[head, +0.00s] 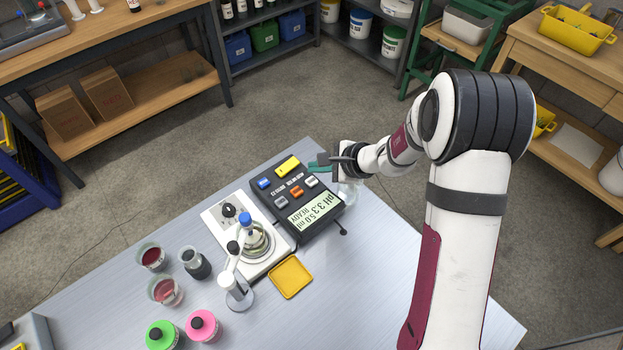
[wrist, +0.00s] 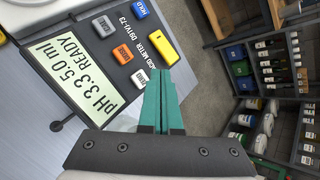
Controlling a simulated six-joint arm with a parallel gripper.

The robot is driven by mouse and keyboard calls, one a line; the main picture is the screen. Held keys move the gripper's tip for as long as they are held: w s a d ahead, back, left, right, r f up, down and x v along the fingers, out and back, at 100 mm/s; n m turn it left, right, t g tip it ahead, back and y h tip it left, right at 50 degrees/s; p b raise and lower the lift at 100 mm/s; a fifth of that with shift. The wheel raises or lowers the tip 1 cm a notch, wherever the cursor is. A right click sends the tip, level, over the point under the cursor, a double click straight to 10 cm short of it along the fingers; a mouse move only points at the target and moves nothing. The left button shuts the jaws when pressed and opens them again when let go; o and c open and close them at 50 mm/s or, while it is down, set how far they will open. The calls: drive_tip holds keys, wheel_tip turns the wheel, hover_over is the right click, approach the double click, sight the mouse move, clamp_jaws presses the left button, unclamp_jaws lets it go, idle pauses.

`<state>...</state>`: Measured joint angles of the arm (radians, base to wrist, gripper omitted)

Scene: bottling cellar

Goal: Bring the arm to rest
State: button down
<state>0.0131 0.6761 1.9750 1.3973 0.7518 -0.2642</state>
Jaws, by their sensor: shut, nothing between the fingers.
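My gripper (head: 322,160) is at the far right edge of the dark acid meter (head: 300,203), above or beside its button panel. In the wrist view the two green fingers of my gripper (wrist: 163,88) lie together, shut with nothing between them. The fingertips are close to the yellow button (wrist: 162,48) and the white button (wrist: 140,79); I cannot tell whether they touch the meter. The meter's display (wrist: 64,78) reads pH 3.3, 5.0 ml, READY. My arm reaches in from the right of the head view.
Left of the meter stand a white stirrer (head: 222,216) with a flask on it and a white stand (head: 237,287). The table's (head: 390,290) right part is clear.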

drive_tip(key=shift+r, duration=0.35)
drive_tip(key=shift+r, duration=0.1)
idle(0.4)
drive_tip(key=s+r+n+g+h, duration=0.15)
drive_tip(key=s+r+n, duration=0.35)
drive_tip(key=s, duration=0.5)
drive_tip(key=s+r+n+g+y, duration=0.1)
drive_tip(key=s+r+n+g, duration=0.2)
drive_tip(key=s+r, duration=0.6)
drive_tip(key=s+d+n+h, duration=0.1)
drive_tip(key=s+d+h, duration=0.1)
drive_tip(key=s+d, duration=0.2)
drive_tip(key=s+d+f+n+h, duration=0.1)
drive_tip(key=s+d+h, duration=0.2)
drive_tip(key=s, duration=0.7)
drive_tip(key=d, duration=0.2)
drive_tip(key=shift+d+f+g, duration=0.3)
drive_tip(key=shift+g, duration=0.05)
drive_tip(key=shift+h, duration=0.25)
